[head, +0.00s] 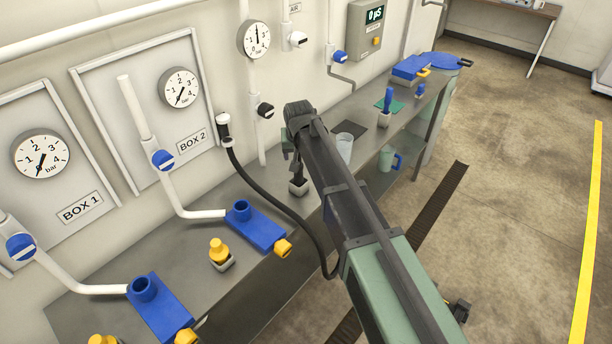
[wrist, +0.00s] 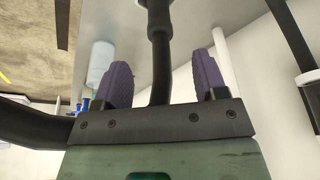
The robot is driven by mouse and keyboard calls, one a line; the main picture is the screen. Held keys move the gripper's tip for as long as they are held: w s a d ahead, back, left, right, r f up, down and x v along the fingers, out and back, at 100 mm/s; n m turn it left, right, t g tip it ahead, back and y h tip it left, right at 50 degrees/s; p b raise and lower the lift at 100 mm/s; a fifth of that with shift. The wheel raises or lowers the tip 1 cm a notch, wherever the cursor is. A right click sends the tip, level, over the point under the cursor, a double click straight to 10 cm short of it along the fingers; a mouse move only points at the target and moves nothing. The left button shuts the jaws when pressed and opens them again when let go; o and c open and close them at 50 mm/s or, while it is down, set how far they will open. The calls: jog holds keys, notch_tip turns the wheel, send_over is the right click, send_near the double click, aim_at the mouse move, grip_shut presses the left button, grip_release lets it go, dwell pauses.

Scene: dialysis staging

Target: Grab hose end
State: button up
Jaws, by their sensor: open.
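A black hose (head: 275,200) runs from a fitting (head: 222,125) on the wall in a loop down past the counter edge and behind my arm. A dark upright piece (head: 298,172) stands in a small grey holder on the counter just below my gripper (head: 292,148); it may be the hose end. In the wrist view my gripper (wrist: 163,80) is open, with its two purple fingers apart. A black hose-like piece (wrist: 158,50) with a thicker collar lies between them, with gaps on both sides. Whether its tip is free is hidden.
A clear beaker (head: 344,146) stands right of my gripper. White pipes and gauges line the wall behind. The floor (head: 520,170) at right is clear.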

aim_at(299, 177)
jog(key=b+x, duration=0.8)
jog(key=x, duration=0.2)
jog(key=shift+w+f, duration=0.15)
jog(key=shift+r, duration=0.25)
jog(key=shift+c, duration=0.5)
jog(key=c, duration=1)
